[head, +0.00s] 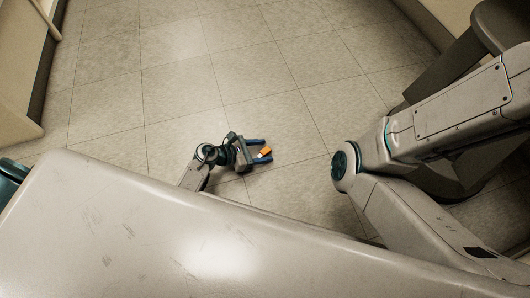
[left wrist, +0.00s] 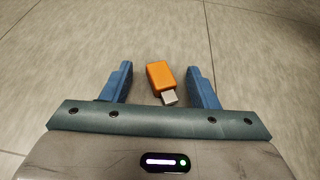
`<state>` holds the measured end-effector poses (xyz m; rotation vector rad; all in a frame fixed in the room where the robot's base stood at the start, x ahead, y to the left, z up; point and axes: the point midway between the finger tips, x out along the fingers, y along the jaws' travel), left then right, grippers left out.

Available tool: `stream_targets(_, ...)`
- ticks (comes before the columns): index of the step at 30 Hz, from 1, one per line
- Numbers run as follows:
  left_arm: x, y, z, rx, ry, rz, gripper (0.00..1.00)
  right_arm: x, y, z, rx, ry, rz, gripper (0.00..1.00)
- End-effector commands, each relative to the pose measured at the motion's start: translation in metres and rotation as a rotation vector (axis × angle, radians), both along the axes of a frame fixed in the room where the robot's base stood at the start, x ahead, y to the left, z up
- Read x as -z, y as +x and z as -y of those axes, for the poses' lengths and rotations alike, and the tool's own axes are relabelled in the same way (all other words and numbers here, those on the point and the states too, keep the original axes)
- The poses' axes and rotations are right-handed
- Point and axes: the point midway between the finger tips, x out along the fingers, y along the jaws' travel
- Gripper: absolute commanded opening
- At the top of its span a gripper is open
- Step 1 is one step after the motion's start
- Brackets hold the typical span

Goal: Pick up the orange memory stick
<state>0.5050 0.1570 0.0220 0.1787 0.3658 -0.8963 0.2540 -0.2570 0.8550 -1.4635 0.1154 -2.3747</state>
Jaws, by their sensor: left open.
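The orange memory stick (head: 265,151) lies on the tiled floor. In the left wrist view the memory stick (left wrist: 160,77) shows an orange body with a silver plug, the plug pointing toward my gripper. My left gripper (head: 262,149) is open, with one blue finger on each side of the stick. In the left wrist view the left gripper's fingers (left wrist: 160,85) stand apart from it, with the stick nearer the right finger. I cannot tell how high the fingers are above the floor. My right gripper is not in view.
The tiled floor (head: 180,90) around the stick is clear. A pale cabinet or wall (head: 15,70) stands at the far left. A dark grey piece of furniture (head: 455,50) stands at the upper right.

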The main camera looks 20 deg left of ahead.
Motion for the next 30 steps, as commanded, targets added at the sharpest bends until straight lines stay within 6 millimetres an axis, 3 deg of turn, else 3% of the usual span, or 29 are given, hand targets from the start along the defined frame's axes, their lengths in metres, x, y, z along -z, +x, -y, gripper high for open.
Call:
stream_targets(3, -0.001, 0.000, 0.000, 0.000, 0.000, 0.000, 0.54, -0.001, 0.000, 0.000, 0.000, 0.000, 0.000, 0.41)
stream_targets(9, -0.001, 0.000, 0.000, 0.000, 0.000, 0.000, 0.15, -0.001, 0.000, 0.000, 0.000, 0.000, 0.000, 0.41)
stream_targets(12, 0.000, 0.000, -0.001, 0.000, 0.000, 0.000, 0.00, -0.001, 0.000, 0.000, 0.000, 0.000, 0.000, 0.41)
stream_targets(23, -0.004, 0.000, -0.001, 0.000, 0.000, 0.000, 0.00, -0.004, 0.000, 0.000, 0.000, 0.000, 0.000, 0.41)
stream_targets(30, -0.025, 0.000, -0.001, 0.000, 0.000, 0.000, 0.00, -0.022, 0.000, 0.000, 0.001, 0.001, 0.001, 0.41)
